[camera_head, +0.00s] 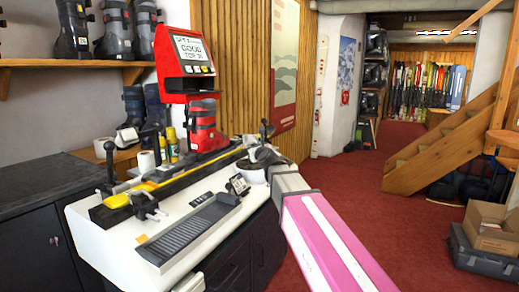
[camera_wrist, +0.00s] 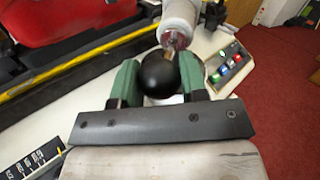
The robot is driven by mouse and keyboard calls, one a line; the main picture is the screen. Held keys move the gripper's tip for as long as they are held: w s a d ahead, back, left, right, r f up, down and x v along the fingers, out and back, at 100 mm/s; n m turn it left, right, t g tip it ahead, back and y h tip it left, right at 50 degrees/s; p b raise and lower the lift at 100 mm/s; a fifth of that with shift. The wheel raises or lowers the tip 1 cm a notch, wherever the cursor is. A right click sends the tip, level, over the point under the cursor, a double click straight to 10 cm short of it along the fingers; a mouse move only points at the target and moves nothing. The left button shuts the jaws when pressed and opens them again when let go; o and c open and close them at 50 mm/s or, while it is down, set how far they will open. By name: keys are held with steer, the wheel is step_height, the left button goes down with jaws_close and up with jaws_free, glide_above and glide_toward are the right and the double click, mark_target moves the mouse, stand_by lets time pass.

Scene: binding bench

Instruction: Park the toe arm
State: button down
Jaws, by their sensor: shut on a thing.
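In the wrist view my gripper (camera_wrist: 158,66) has its two green fingers on either side of a black ball knob (camera_wrist: 159,77). The fingers are shut on the knob. The knob sits at the end of a lever with a pale grey sleeve and a metal tip (camera_wrist: 176,22), which I take to be the toe arm. The lever's far end is out of that view. In the head view my gripper (camera_head: 264,157) is at the right end of the white bench (camera_head: 120,250), where it hides the knob.
A red boot (camera_head: 203,128) stands on the bench rail, below a red tester (camera_head: 184,62) whose screen reads GOOD. A dark bowl (camera_head: 250,172) and a small display (camera_head: 238,184) are close to my gripper. A grooved tray (camera_head: 190,230) lies in front.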

steer(key=shift+w, duration=0.1)
stand_by(0.3)
steer(key=c, duration=0.7)
jaws_free()
steer(key=v, duration=1)
steer(key=shift+s+d, duration=0.1)
steer(key=shift+s, duration=0.3)
